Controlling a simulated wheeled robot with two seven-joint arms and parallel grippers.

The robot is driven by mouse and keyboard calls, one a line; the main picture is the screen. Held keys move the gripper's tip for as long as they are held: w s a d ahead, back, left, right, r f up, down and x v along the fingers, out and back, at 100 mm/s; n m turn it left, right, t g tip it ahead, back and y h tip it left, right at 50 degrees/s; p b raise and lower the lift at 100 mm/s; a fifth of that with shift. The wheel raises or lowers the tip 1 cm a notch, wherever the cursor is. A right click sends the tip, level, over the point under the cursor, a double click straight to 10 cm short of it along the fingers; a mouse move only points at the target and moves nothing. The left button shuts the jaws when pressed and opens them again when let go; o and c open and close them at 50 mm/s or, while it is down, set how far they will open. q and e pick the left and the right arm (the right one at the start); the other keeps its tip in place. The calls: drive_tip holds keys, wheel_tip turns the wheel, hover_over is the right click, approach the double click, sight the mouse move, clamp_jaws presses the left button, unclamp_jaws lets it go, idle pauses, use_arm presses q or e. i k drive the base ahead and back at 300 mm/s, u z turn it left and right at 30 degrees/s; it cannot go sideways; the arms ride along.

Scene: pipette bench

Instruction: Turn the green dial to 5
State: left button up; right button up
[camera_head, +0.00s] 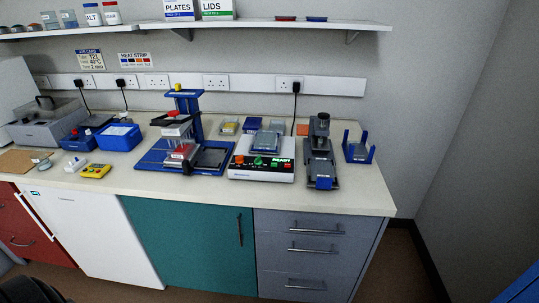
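A small green dial (258,161) sits on the front panel of a white bench device (262,174) with a grey block on top. The panel also carries an orange-red knob and a green READY display. The dial's numbers and pointer are too small to read. Neither of my grippers is in view, and nothing touches the dial.
A blue-framed press (187,130) stands left of the device and a dark grey instrument (320,152) close on its right. A blue holder (358,150) is at the counter's right end. The counter strip in front is clear. A shelf (260,24) hangs above.

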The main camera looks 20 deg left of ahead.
sight(258, 161)
drive_tip(key=k, duration=1.25)
drive_tip(key=u, duration=0.75)
drive_tip(key=i, duration=1.4)
drive_tip(key=z, duration=0.6)
